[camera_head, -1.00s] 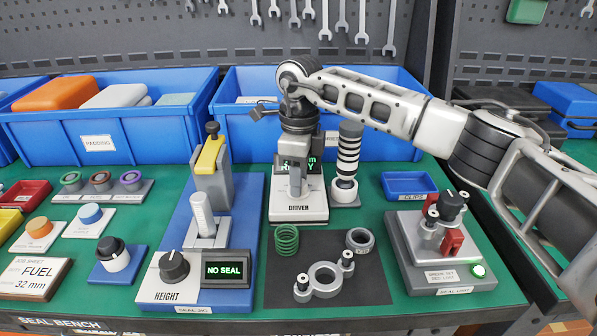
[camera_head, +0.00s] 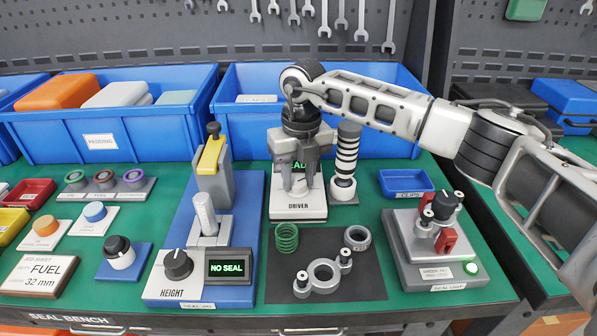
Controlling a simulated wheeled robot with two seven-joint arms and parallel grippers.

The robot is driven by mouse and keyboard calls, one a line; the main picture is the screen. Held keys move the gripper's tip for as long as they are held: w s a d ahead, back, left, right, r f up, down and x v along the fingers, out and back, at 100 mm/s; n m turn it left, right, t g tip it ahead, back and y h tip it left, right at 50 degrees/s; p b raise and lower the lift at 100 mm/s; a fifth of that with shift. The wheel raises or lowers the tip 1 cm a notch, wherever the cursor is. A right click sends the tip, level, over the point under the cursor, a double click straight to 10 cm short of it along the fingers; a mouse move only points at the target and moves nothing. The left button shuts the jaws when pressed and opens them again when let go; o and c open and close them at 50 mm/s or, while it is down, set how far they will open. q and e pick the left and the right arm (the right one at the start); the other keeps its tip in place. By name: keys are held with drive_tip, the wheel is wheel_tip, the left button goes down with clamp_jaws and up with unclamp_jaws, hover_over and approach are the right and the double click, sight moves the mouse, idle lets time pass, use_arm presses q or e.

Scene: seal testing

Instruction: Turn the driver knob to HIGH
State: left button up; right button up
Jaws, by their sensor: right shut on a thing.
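The driver unit (camera_head: 298,207) is a white block labelled DRIVER at the middle of the bench, with a green-lit display partly covered by my right gripper. My right gripper (camera_head: 299,186) points down in front of the display, its dark fingers shut on the driver knob. The knob itself is mostly hidden between the fingers, and its setting cannot be read. The right arm comes in from the right above the bench. My left gripper is not in view.
A black-and-white striped post (camera_head: 346,160) stands close right of the driver. A blue press with a NO SEAL display (camera_head: 230,267) is to the left. A dark mat (camera_head: 366,278) with a green spring (camera_head: 287,238) and metal parts lies in front. Blue bins (camera_head: 375,150) stand behind.

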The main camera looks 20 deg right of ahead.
sight(302, 181)
drive_tip(key=shift+m+p, duration=0.45)
drive_tip(key=shift+m, duration=1.85)
drive_tip(key=o, duration=1)
drive_tip(key=shift+c, duration=0.2)
wheel_tip(302, 181, up, 16)
drive_tip(key=shift+d, duration=0.3)
drive_tip(key=shift+s, duration=0.1)
